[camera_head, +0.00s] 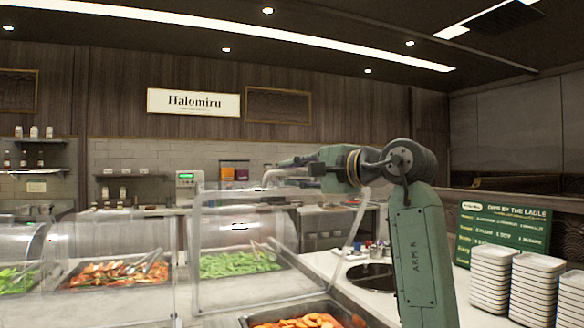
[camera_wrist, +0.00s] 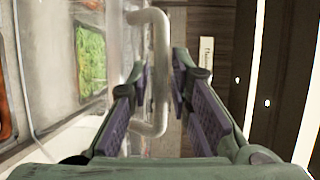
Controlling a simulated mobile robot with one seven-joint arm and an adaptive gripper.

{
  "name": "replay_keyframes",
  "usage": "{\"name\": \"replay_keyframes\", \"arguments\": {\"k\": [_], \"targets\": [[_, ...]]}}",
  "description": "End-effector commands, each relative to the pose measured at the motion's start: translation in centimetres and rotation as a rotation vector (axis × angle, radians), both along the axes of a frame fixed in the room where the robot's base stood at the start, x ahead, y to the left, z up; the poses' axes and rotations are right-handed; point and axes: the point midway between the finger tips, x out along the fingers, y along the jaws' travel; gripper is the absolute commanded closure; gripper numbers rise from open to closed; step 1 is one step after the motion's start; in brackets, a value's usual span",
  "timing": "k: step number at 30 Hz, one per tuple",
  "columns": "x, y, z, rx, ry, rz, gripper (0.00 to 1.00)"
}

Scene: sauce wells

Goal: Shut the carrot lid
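Sliced carrots (camera_head: 300,321) lie in a dark pan at the bottom edge of the head view, only partly in frame. A clear lid (camera_head: 215,240) stands raised behind and above them. Its pale bar handle (camera_head: 270,176) is at its top edge. My gripper (camera_head: 295,163) is at that handle, small and partly hidden in the head view. In the wrist view my gripper (camera_wrist: 160,68) is open, one purple-padded finger on each side of the handle (camera_wrist: 160,30). Gaps show between the pads and the bar. The lid's clear panel shows to the left there.
Pans of green vegetables (camera_head: 235,264) and mixed red food (camera_head: 118,272) sit under clear covers to the left, with tongs. Stacked white dishes (camera_head: 490,280) and a green menu board (camera_head: 502,236) stand at right. A dark round well (camera_head: 370,276) is in the counter.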

Motion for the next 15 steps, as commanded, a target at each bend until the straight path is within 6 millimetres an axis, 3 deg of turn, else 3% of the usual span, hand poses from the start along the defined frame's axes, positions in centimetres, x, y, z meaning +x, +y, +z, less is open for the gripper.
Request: {"name": "replay_keyframes", "arguments": {"k": [12,15], "targets": [[0.81,0.83,-0.14,0.001,0.001,0.000,0.81],[0.80,0.83,-0.13,0.000,0.000,0.000,0.86]]}}
